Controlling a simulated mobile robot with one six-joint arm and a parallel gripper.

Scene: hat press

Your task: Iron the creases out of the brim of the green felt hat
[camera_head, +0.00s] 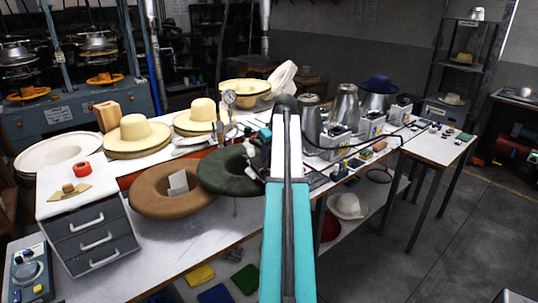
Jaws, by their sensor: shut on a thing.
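The dark green felt hat (216,175) lies at the middle of the table's front edge, its wide brim showing as a broad ring. Creases are too small to make out. My arm comes up from the bottom centre and covers the hat's right side. My gripper (258,157) is small and partly hidden beside the arm, at the right part of the brim. It is shut on a dark tool, apparently the iron (251,149), whose shape is hard to make out. I cannot tell whether the tool touches the felt.
A brown felt hat (150,197) holding a white card sits close left of the green one. Straw hats (135,131) stand behind. Metal cans (346,105) and white boxes crowd the right. A drawer unit (95,238) stands at front left. Open floor (455,225) lies right.

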